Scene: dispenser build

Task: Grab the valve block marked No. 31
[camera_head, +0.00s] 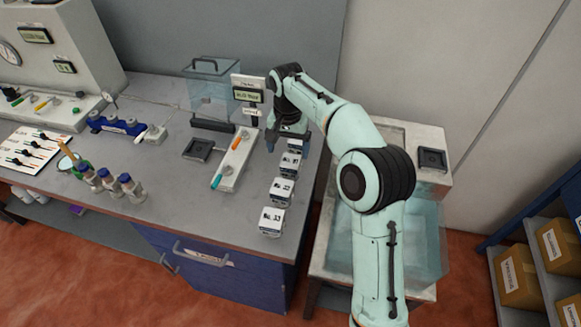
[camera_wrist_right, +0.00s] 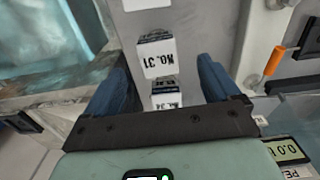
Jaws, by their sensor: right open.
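The valve block marked No. 31 (camera_wrist_right: 157,57) is a small white-topped block, and its label reads upside down in the right wrist view. In the head view it is the second block (camera_head: 289,164) from the far end of a row along the bench's right side. My right gripper (camera_head: 287,141) is open above the far end of the row. In the wrist view, its blue fingers (camera_wrist_right: 165,84) stand apart on both sides of a nearer block (camera_wrist_right: 166,99), whose label seems to read No. 34. No. 31 lies just beyond that block. My left gripper is out of view.
Blocks that seem marked No. 32 (camera_head: 281,191) and No. 33 (camera_head: 271,221) continue the row towards the front. A white fixture (camera_head: 235,160) with orange and teal handles stands left of the row. A display post (camera_head: 248,94) stands behind. The bench edge is close on the right.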

